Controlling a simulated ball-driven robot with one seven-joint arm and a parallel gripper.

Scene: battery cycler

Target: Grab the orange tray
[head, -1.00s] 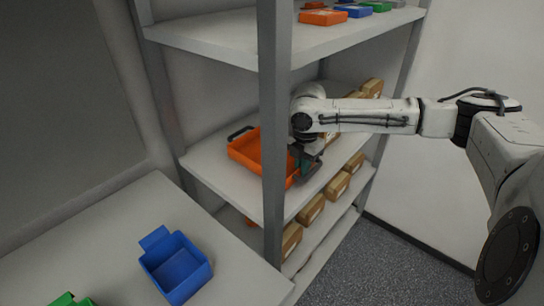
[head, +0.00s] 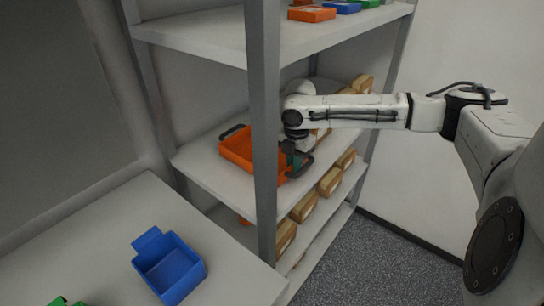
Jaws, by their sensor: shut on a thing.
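The orange tray (head: 237,149) is on the middle shelf of the rack in the head view, with a dark handle (head: 232,131) at its far left end. A grey rack post crosses in front of its middle and hides part of it. My gripper (head: 298,168) is at the tray's near right end, shut on the tray at that end. The fingertips are small and partly hidden, and I cannot tell whether the tray is lifted clear of the shelf.
The rack post (head: 264,130) stands between the camera and the tray. Brown boxes (head: 330,181) line the lower shelf, with more behind my arm. Small coloured boxes (head: 312,13) sit on the top shelf. A blue bin (head: 169,267) stands on the table (head: 95,232) at lower left.

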